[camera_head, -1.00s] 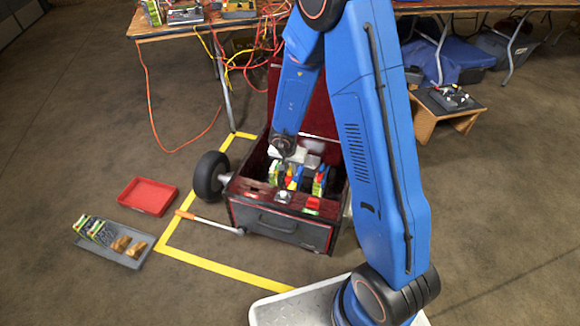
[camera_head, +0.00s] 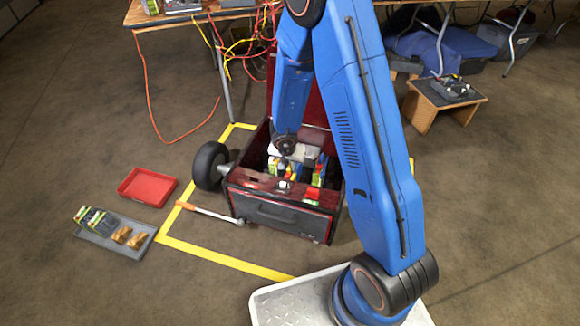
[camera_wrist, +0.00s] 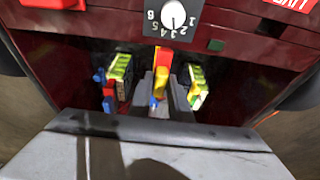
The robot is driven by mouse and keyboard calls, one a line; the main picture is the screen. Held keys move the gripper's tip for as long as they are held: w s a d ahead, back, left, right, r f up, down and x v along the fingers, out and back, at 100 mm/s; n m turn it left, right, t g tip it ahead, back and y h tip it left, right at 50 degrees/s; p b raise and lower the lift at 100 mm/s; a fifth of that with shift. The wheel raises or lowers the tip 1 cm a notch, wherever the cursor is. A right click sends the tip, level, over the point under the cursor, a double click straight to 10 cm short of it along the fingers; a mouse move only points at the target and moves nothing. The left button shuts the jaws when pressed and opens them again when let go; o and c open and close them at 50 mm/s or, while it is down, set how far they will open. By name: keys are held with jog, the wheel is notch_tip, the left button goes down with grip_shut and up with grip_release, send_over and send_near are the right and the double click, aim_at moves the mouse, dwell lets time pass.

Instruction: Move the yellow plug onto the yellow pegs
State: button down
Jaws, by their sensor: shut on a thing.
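The yellow plug (camera_wrist: 161,78) has a red top end and stands roughly upright in the wrist view. My gripper (camera_wrist: 170,100) has its dark fingers shut on it, inside the open red box. A small blue part shows at the plug's lower left; what it belongs to is unclear. A green-and-yellow block (camera_wrist: 198,88) with yellow bits at its side stands just right of the fingers. The yellow pegs cannot be clearly picked out. In the head view my gripper (camera_head: 281,168) is small and partly hidden over the box.
The dark red box (camera_head: 276,215) walls in the work space. Another green-and-yellow block (camera_wrist: 119,68) with blue parts stands left of the fingers. A panel with a numbered dial (camera_wrist: 173,15) is at the near wall. A red tray (camera_head: 148,188) and a grey tray (camera_head: 128,248) lie outside.

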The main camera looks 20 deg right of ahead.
jog(key=shift+f, duration=1.55)
dwell(0.6)
jog(key=c, duration=1.6)
grip_release()
jog(key=shift+o, duration=0.2)
jog(key=v, duration=1.7)
jog(key=shift+s+a+r, duration=0.1)
jog(key=shift+s+r, duration=0.05)
